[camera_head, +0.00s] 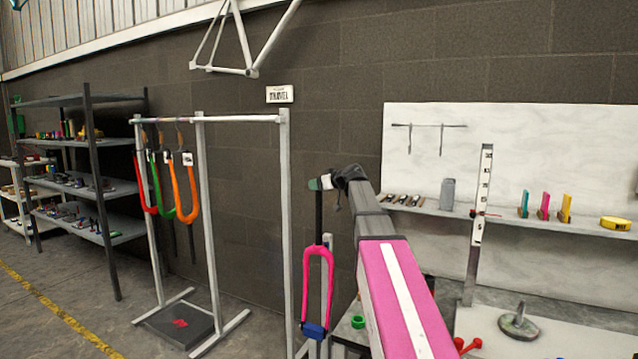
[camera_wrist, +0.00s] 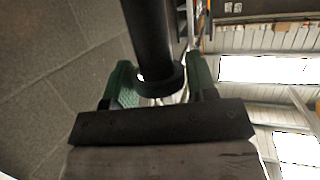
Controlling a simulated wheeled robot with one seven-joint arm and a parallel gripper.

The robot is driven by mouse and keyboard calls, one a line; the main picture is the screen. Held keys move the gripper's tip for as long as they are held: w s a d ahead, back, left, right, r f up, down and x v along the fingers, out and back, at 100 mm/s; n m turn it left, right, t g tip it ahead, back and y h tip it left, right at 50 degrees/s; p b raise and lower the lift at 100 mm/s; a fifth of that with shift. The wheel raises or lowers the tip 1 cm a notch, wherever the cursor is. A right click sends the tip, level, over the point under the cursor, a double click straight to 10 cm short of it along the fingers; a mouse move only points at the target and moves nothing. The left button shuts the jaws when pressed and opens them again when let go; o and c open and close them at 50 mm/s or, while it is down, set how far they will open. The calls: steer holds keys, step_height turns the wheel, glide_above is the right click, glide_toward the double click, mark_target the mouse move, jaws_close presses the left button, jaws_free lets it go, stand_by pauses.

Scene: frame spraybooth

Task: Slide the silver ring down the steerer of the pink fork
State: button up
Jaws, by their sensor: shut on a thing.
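The pink fork (camera_head: 308,290) stands upright with its black steerer (camera_head: 319,217) pointing up. My gripper (camera_head: 322,183) is at the top of the steerer, its green fingertips at tube height. In the wrist view the gripper (camera_wrist: 161,84) is shut on a ring (camera_wrist: 172,80), one green pad on each side. The ring looks dark in shadow there, with a bright spot on its left. The steerer (camera_wrist: 150,35) meets the ring. I cannot tell surely whether the ring is around the tube or only at its end. In the head view the ring is mostly hidden.
A rack (camera_head: 203,180) with red, green and orange forks stands to the left. A measuring post (camera_head: 480,215) and a wall shelf (camera_head: 440,210) with small items are on the right. A round weight (camera_head: 518,322) sits on the bench. A blue clamp (camera_head: 314,331) shows under the pink fork.

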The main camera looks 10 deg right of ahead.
glide_above(321, 236)
steer(key=w, duration=0.1)
steer(key=shift+a+f, duration=0.15)
steer(key=shift+f, duration=0.95)
steer(key=shift+a+f, duration=0.15)
steer(key=shift+f, duration=0.9)
steer(key=shift+f, duration=0.15)
steer(key=shift+f, duration=2.85)
steer(key=shift+f, duration=0.1)
steer(key=shift+f, duration=2.9)
steer(key=shift+f, duration=0.15)
steer(key=shift+f, duration=2.1)
steer(key=shift+f, duration=0.3)
